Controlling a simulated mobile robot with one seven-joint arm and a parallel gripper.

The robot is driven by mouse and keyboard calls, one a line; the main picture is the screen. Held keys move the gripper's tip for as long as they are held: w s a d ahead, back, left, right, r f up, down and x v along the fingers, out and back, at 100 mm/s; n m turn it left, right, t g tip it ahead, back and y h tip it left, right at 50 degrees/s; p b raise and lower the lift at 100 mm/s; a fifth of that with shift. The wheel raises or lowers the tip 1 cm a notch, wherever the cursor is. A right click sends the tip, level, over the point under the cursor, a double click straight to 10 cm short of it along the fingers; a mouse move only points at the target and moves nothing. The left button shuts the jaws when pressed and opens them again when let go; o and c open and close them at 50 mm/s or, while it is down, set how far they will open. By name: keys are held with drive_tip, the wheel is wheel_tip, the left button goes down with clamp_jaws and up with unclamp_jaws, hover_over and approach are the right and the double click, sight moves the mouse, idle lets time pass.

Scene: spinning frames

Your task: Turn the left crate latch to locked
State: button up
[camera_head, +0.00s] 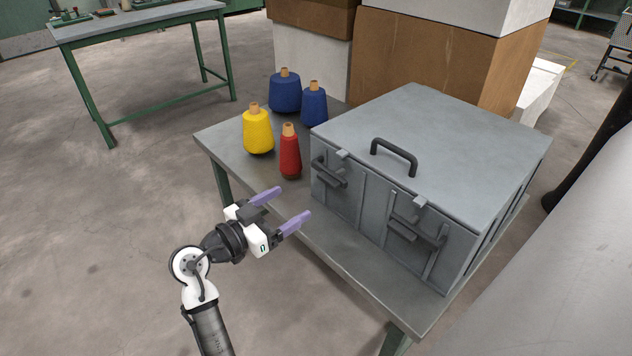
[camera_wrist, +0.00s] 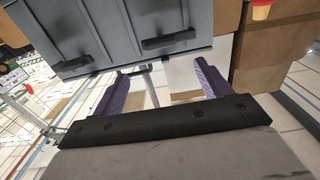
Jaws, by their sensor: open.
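The grey crate (camera_head: 440,130) stands on a table with its lid down. Its left latch (camera_head: 328,173) is a dark bar handle on the front face, lying roughly level, below a small lid tab. The right latch (camera_head: 415,232) is a similar dark bar. My gripper (camera_head: 293,202) is open and empty, in front of the crate and apart from the left latch. In the wrist view, which is turned over, the left latch (camera_wrist: 168,41) shows beyond the purple fingertips (camera_wrist: 160,71), and the right latch (camera_wrist: 73,64) is to its left.
A red yarn cone (camera_head: 290,155) stands close left of the crate, with a yellow cone (camera_head: 257,130) and two blue cones (camera_head: 285,92) behind. The grey table (camera_head: 235,142) has a bare front strip. Cardboard boxes (camera_head: 420,55) stand behind the crate.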

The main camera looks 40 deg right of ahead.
sight(325, 181)
drive_tip(key=d, duration=0.3)
drive_tip(key=d+p, duration=0.1)
drive_tip(key=d, duration=0.2)
drive_tip(key=w+d+p, duration=0.1)
drive_tip(key=d, duration=0.3)
drive_tip(key=shift+d, duration=0.1)
drive_tip(key=c, duration=1.4)
